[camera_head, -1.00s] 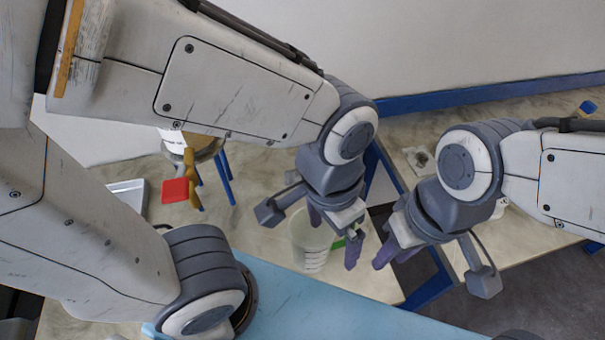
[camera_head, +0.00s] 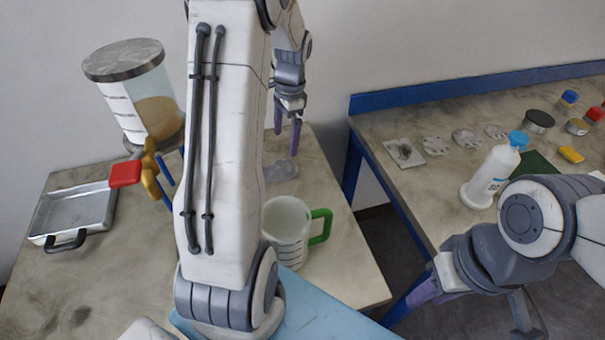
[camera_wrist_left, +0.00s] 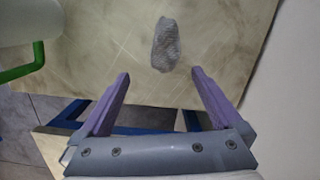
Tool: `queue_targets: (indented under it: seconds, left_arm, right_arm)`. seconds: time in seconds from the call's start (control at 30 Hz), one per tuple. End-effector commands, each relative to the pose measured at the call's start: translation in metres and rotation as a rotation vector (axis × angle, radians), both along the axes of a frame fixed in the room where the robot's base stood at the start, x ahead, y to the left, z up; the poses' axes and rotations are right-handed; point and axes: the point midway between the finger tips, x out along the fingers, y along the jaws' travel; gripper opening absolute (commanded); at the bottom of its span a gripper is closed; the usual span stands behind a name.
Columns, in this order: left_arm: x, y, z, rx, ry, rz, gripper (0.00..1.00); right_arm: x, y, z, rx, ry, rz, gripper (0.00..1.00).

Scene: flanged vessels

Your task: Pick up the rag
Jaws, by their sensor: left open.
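The rag (camera_wrist_left: 166,44) is a small crumpled grey cloth lying on the pale table top. In the left wrist view it is ahead of my left gripper (camera_wrist_left: 158,85), roughly between the lines of its two purple fingers. In the head view the rag (camera_head: 284,169) is partly hidden behind my left arm, and my left gripper (camera_head: 287,128) hangs above and behind it. The left gripper is open and empty. My right gripper (camera_head: 425,293) is at the lower right, seen from the side; its fingers overlap, so its opening is unclear.
A jug (camera_head: 287,222) with a green handle stands in front of the rag. A clear vessel (camera_head: 125,95) with a red-handled valve and a metal tray (camera_head: 70,215) are on the left. A side bench (camera_head: 400,125) holds a white bottle (camera_head: 492,172) and small items.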

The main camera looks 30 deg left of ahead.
Motion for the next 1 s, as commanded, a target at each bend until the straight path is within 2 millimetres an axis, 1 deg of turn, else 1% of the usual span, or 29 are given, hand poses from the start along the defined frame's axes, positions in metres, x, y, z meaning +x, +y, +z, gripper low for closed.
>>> queue_targets:
  seconds: [0.03, 0.13, 0.3, 0.4, 0.57, 0.73, 0.83, 1.0]
  left_arm:
    - [-0.001, 0.012, -0.006, 0.0, 0.005, 0.007, 1.0]
    - [-0.004, 0.02, -0.016, 0.0, 0.01, 0.007, 1.0]
    - [-0.007, 0.021, -0.042, -0.002, 0.013, 0.006, 1.0]
    - [-0.008, 0.022, -0.053, -0.001, 0.011, 0.006, 1.0]
    - [-0.009, 0.022, -0.064, -0.001, 0.01, 0.006, 1.0]
    - [-0.012, 0.024, -0.087, -0.002, 0.013, 0.006, 1.0]
    - [-0.013, 0.024, -0.102, -0.002, 0.012, 0.005, 1.0]
    - [-0.013, 0.025, -0.112, 0.0, 0.008, 0.004, 1.0]
  right_arm:
    - [0.0, 0.0, -0.002, 0.0, 0.0, 0.0, 0.36]
    - [0.0, 0.0, -0.001, 0.0, 0.0, 0.0, 0.36]
    - [0.0, 0.0, 0.002, 0.0, 0.0, 0.0, 0.36]
    - [0.0, 0.0, 0.003, 0.0, 0.0, 0.0, 0.36]
    - [0.0, 0.0, 0.005, 0.0, 0.0, 0.0, 0.36]
    - [0.0, 0.0, 0.014, 0.0, 0.0, 0.0, 0.36]
    - [0.0, 0.0, 0.015, 0.0, 0.0, 0.0, 0.36]
    - [0.0, 0.0, 0.016, 0.0, 0.0, 0.0, 0.36]
